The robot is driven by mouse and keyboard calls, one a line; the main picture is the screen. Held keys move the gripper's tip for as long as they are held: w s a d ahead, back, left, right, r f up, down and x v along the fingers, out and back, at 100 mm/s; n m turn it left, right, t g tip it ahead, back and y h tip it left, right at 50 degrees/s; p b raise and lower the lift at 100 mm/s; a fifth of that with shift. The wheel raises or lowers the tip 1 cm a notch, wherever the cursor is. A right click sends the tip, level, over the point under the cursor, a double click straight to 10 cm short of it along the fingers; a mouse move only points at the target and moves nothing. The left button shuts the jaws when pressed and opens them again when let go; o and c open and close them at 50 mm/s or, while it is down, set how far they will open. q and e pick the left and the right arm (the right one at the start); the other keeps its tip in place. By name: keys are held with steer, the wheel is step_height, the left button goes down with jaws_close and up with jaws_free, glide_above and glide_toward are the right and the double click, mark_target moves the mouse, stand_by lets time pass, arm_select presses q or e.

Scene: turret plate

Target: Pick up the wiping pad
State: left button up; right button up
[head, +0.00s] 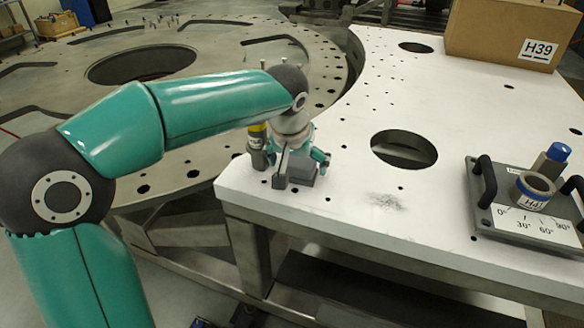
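My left gripper (306,160) reaches down at the near left corner of the white plate (340,200). A small grey block (302,177), which looks like the wiping pad, sits under and between its fingers. The gripper covers much of the block, and I cannot tell whether the fingers touch it or are closed on it. The block appears to be at the plate's surface. My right gripper is not in view.
A grey canister with a yellow band (257,147) stands just left of the gripper. A handled angle fixture (525,205) and a cardboard box (505,30) stand further right.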

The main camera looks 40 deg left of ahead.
mark_target(298, 162)
arm_select(q)
steer(key=c, duration=1.2)
steer(key=shift+o, duration=0.2)
steer(key=shift+r, duration=0.1)
step_height(298, 162, up, 20)
steer(key=p, duration=0.5)
